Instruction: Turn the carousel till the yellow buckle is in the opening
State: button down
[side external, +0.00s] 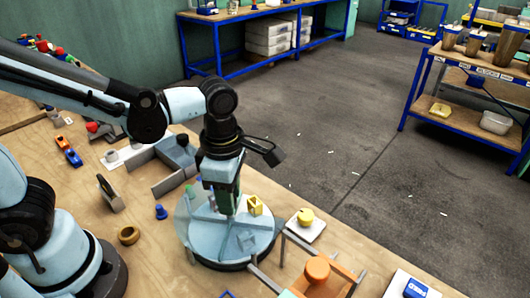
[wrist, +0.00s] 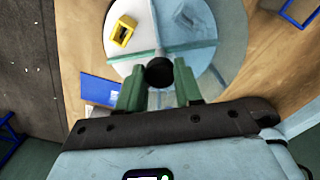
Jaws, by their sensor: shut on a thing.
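The carousel (side external: 215,243) is a round, pale disc with upright dividers on the bench, below my gripper (side external: 229,208). The yellow buckle (side external: 255,205) stands on the carousel, to the right of my gripper. In the wrist view the buckle (wrist: 123,31) lies in a pale, clear-looking sector at the upper left. The right part of the disc looks bluish, as if under a see-through cover (wrist: 230,40). My green fingers are shut on a dark round knob (wrist: 159,72) at the disc's middle. The opening's exact edges are hard to make out.
A yellow round piece (side external: 305,216) on a white pad and an orange piece (side external: 318,268) stand right of the carousel. Grey walls (side external: 174,151), a blue peg (side external: 161,212) and a brass ring (side external: 129,235) stand to the left. The bench ends close behind the carousel.

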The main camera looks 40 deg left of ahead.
jog(key=shift+n, duration=1.4)
jog(key=c, duration=0.8)
grip_release()
jog(key=shift+o, duration=0.2)
notch_tip(320, 180, up, 12)
jog(key=shift+a, duration=0.1)
